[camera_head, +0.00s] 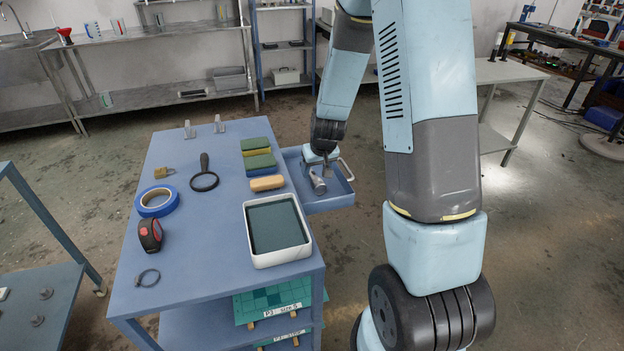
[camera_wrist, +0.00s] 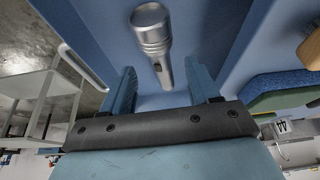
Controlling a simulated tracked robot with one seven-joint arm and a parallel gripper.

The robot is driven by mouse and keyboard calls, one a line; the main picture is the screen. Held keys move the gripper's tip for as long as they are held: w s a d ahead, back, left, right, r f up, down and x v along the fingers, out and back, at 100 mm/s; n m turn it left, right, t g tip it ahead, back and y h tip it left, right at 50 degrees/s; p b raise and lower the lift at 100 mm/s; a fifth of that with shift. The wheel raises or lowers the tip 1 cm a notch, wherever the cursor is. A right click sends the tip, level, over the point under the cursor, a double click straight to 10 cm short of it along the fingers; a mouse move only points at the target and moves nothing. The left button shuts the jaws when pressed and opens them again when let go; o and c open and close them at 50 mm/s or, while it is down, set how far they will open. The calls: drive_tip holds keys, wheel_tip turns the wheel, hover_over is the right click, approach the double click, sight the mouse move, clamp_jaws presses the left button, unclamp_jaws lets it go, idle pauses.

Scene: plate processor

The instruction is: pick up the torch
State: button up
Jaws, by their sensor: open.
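A silver-grey torch (camera_head: 318,184) lies in the open blue drawer (camera_head: 330,203) on the right side of the blue cart. In the wrist view the torch (camera_wrist: 155,38) has its wide head at the top and its handle pointing down between my fingers. My gripper (camera_head: 322,168) is above the drawer, pointing down, beside the torch's handle end. In the wrist view my gripper (camera_wrist: 160,82) is open, one blue finger on each side of the handle. I cannot tell how far the fingertips are from the drawer floor.
The cart top (camera_head: 215,215) holds a white tray (camera_head: 305,246), sponges (camera_head: 258,152), a wooden-backed brush (camera_head: 267,183), a magnifying glass (camera_head: 204,178), blue tape (camera_head: 157,201), a tape measure (camera_head: 150,235) and a padlock (camera_head: 163,172). The drawer walls stand close around my gripper.

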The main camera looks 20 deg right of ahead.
sight(313, 175)
drive_tip(key=shift+w+x, duration=0.15)
drive_tip(key=shift+x, duration=1.3)
drive_tip(key=shift+w+x, duration=0.1)
drive_tip(key=shift+x, duration=1.35)
drive_tip(key=shift+r, duration=0.1)
drive_tip(key=shift+c, duration=0.4)
clamp_jaws()
